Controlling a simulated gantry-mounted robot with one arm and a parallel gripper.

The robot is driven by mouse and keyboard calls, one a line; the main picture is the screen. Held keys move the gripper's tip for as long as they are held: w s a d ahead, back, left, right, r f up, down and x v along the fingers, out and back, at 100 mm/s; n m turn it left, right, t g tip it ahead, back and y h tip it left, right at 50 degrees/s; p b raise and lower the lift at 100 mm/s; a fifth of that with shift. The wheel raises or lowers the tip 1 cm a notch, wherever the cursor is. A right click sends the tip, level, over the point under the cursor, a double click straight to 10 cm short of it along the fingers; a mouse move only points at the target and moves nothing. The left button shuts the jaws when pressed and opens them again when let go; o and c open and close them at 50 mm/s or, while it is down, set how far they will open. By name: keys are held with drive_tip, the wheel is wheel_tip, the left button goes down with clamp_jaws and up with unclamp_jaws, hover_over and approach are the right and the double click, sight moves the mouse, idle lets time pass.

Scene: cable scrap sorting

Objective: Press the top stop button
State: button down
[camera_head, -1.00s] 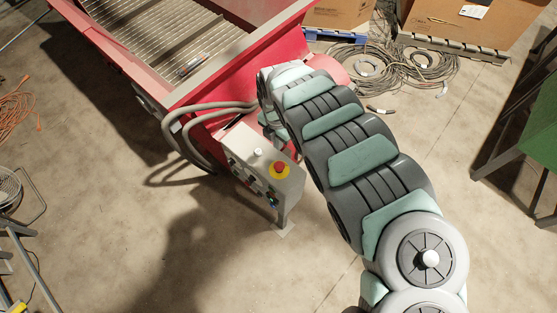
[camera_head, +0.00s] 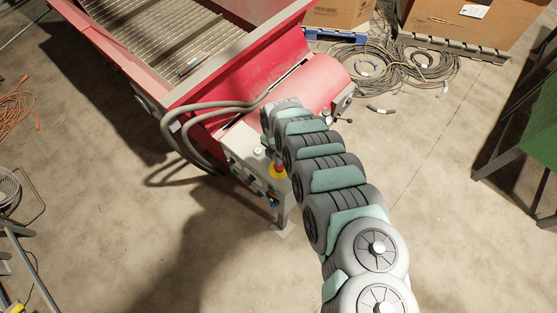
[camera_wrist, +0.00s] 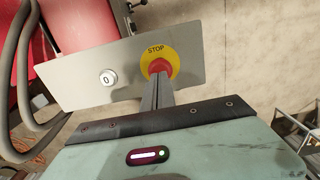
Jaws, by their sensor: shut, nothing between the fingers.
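The top stop button is a red mushroom cap on a round yellow plate marked STOP. In the wrist view the red cap (camera_wrist: 158,66) shows above my fingertips, partly hidden by them. In the head view the stop button (camera_head: 279,172) is partly covered by my arm. It sits on the top of a grey control box (camera_head: 240,143). My gripper (camera_wrist: 158,80) is shut and empty, its fingertips right at the near side of the red cap. I cannot tell whether they touch it. In the head view the fingers are hard to make out.
A white button marked 0 (camera_wrist: 108,77) sits left of the stop button on the same panel. More controls are on the box's front. Grey hoses (camera_head: 205,107) run beside the red machine (camera_head: 240,78). Coiled cables (camera_head: 385,65) lie on the floor behind.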

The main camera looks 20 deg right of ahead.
drive_tip(key=shift+f, duration=0.65)
drive_tip(key=shift+f, duration=0.1)
